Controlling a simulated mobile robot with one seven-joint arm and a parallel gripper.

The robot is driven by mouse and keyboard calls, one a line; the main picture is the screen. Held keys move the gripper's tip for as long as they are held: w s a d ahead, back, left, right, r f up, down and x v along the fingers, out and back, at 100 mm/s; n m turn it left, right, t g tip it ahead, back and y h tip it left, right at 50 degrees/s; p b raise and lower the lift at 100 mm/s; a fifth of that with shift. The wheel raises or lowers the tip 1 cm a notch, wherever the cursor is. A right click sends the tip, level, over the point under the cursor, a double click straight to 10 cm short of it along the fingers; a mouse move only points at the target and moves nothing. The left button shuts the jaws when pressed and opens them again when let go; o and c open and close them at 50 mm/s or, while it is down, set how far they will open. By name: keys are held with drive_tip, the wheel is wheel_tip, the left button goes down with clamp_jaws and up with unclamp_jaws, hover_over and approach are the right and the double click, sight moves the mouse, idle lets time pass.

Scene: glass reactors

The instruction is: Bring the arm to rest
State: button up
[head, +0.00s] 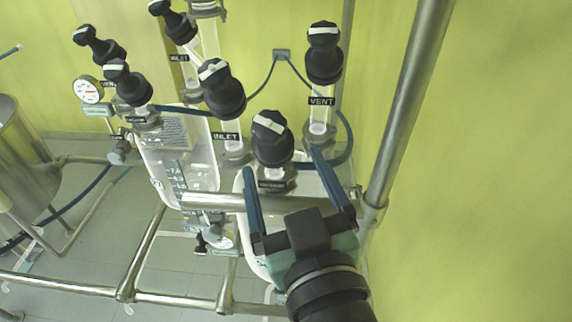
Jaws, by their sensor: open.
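My gripper (286,163) is at the lower middle of the head view, with its two blue fingers spread apart and pointing up and away. It is open. A black valve knob with a white stripe (271,138) shows just beyond and between the fingertips. I cannot tell whether a finger touches the knob's fitting below it. My arm comes in from the bottom edge, and the gripper covers part of a glass reactor vessel (258,262) behind it.
Black knobs stand near the gripper, one above the INLET label (222,88) and one above the VENT label (324,53). A steel post (408,100) rises at right, with steel rails (180,298) below. A pressure gauge (90,90) is at left. Clear space lies before the yellow wall (490,180).

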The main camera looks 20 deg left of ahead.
idle(0.4)
drive_tip(key=d+r+m+t+h+b, duration=0.1)
drive_tip(key=d+r+m+t+h, duration=0.2)
drive_tip(key=r, duration=0.5)
drive_tip(key=s+d+r+m+t+h+b, duration=0.1)
drive_tip(key=d+r+m+t+h, duration=0.1)
drive_tip(key=r, duration=0.7)
drive_tip(key=s+d+r+m+t+h+b, duration=0.1)
drive_tip(key=d+r+m+t+h+b, duration=0.1)
drive_tip(key=r+t, duration=0.5)
drive_tip(key=d+r+m+h, duration=0.1)
drive_tip(key=d+r+h, duration=0.1)
drive_tip(key=d, duration=0.1)
drive_tip(key=shift+s+d+m+h, duration=0.2)
drive_tip(key=shift+d+m+h, duration=0.1)
drive_tip(key=shift+d+h, duration=0.1)
